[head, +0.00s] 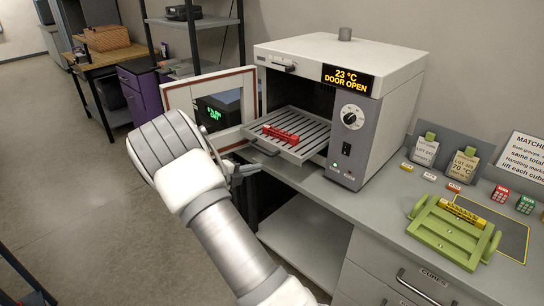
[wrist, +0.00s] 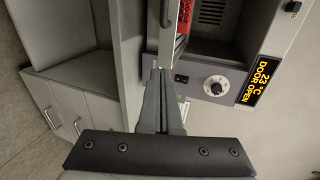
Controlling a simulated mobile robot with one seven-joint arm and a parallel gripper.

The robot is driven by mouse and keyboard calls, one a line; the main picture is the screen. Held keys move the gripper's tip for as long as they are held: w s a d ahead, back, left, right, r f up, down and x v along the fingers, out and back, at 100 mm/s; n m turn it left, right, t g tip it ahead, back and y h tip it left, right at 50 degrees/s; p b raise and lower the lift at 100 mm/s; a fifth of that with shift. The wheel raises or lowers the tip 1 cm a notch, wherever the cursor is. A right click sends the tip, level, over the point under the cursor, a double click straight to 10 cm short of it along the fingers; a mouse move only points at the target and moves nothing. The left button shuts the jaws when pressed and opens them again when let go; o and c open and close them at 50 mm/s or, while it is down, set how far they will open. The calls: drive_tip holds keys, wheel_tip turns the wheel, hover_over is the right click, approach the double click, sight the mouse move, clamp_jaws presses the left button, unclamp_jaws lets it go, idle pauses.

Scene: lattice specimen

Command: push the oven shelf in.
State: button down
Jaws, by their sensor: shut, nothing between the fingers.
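The oven (head: 385,120) stands on the bench with its door (head: 178,98) swung open to the left. Its display reads 23 °C, DOOR OPEN. The slatted oven shelf (head: 318,144) sticks out of the chamber and carries a red lattice piece (head: 281,134). A handle (head: 264,149) is on the shelf's front. My gripper (head: 240,170) is in front of and slightly below the shelf's front, left of it. In the wrist view my fingers (wrist: 158,75) are together and empty, just short of the shelf handle (wrist: 168,14). The red piece (wrist: 185,16) shows beyond it.
The open door stands close to my wrist. A green cradle (head: 450,236) with a yellow bar (head: 463,214) sits on the bench at right, near several small red and green blocks and tagged cards. Bare bench (head: 345,197) lies in front of the oven.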

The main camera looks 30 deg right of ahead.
drive_tip(key=p, duration=0.1)
approach(288, 156)
drive_tip(key=x, duration=0.5)
drive_tip(key=shift+s+f, duration=0.15)
drive_tip(key=shift+f, duration=0.1)
drive_tip(key=shift+w+d, duration=0.3)
drive_tip(key=shift+d, duration=0.4)
